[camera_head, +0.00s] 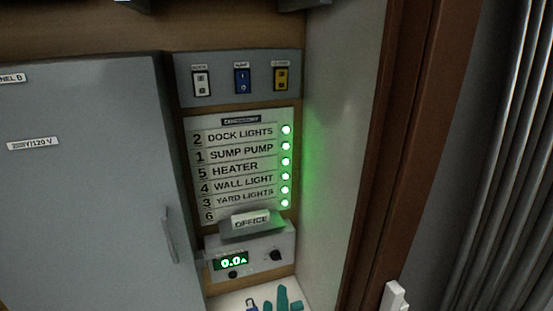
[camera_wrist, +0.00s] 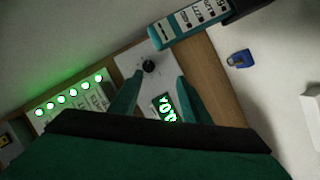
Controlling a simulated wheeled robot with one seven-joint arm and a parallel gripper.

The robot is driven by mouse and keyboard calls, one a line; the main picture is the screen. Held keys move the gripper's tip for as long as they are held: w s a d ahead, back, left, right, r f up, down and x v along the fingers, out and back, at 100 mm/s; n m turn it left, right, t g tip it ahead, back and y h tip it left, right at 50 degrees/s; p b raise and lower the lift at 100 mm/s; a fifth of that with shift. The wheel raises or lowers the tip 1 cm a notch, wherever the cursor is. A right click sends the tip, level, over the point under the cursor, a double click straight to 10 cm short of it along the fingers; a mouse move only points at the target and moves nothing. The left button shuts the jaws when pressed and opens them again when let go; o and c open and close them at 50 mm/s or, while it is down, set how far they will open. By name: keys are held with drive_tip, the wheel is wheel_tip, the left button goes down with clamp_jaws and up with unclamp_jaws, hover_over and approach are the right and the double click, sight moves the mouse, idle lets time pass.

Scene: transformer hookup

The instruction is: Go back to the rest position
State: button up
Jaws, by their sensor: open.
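In the wrist view my gripper (camera_wrist: 160,76) shows two teal fingers, spread apart with nothing between them. They are in front of the grey meter box, with its black knob (camera_wrist: 149,66) beyond the tips and its green display (camera_wrist: 166,108) between the fingers. In the head view the meter box (camera_head: 250,262) reads 0.0 A. A teal shape (camera_head: 283,299) shows at that view's bottom edge; I cannot tell whether it is my gripper.
A grey cabinet door (camera_head: 85,190) stands left. Three switches (camera_head: 242,80) sit above a label board (camera_head: 240,165) with several lit green lamps. An OFFICE plate (camera_head: 251,221) is below. A blue padlock (camera_wrist: 239,59) and a teal labelled object (camera_wrist: 190,27) lie beside the meter.

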drive_tip(key=s+f+m, duration=0.4)
drive_tip(key=s+f, duration=0.2)
drive_tip(key=s, duration=0.6)
drive_tip(key=s+f+m, duration=0.4)
drive_tip(key=s+f, duration=0.2)
drive_tip(key=s, duration=0.6)
drive_tip(key=s+r+m, duration=0.1)
drive_tip(key=s+m, duration=0.2)
drive_tip(key=s, duration=0.8)
drive_tip(key=shift+s+d+r, duration=0.15)
drive_tip(key=shift+d+r, duration=0.1)
drive_tip(key=shift+r, duration=0.05)
idle(0.7)
